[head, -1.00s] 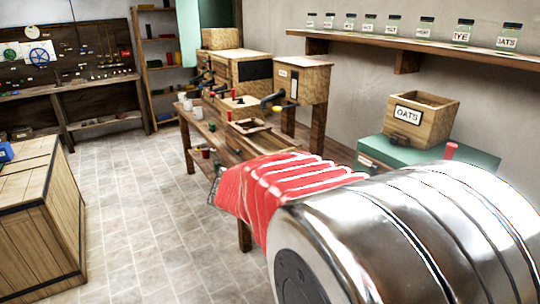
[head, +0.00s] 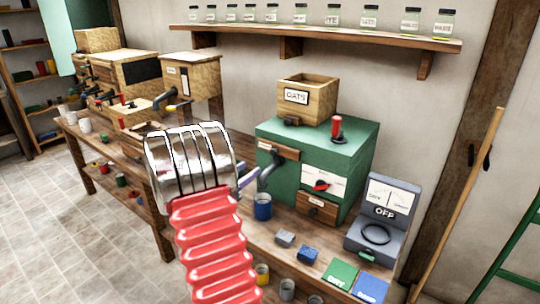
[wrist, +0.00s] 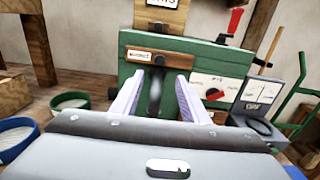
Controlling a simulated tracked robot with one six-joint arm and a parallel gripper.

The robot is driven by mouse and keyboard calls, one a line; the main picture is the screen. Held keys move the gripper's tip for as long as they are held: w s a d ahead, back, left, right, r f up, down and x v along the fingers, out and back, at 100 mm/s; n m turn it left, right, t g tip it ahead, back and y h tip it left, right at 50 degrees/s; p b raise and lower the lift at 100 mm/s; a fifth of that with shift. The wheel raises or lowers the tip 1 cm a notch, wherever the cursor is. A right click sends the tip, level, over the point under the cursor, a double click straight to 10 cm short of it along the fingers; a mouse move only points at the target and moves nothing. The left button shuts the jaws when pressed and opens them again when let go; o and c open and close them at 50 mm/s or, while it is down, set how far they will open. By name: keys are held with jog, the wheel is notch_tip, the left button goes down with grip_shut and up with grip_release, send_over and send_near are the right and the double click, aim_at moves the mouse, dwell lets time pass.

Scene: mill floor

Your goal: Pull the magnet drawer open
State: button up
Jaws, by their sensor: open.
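The magnet drawer (wrist: 157,54) is a brown wooden front with a white label and a small dark knob, high on the green mill's face. It also shows in the head view (head: 278,149), upper left on the mill (head: 318,156). My gripper (wrist: 157,80) is open, its two pale fingers pointing at the mill just below the drawer front. A dark spout shows between the fingers. I cannot tell whether the fingers touch anything. In the head view my arm hides most of the gripper; a pale finger shows left of the spout (head: 268,170).
A wooden hopper (head: 308,98) labelled OATS tops the mill. A red-knobbed lever (head: 337,128) stands beside it. A blue cup (head: 262,206) sits below the spout. A grey meter (head: 384,215) reading OFF stands to the right. Small blocks and cards lie in front.

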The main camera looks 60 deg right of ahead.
aim_at(272, 152)
jog(key=shift+d, duration=0.15)
jog(key=d, duration=0.4)
jog(key=s+d, duration=0.1)
jog(key=d, duration=0.4)
jog(key=s+d, duration=0.1)
jog(key=d, duration=0.3)
jog(key=shift+d, duration=0.2)
jog(key=shift+c, duration=0.2)
grip_shut()
dwell(0.4)
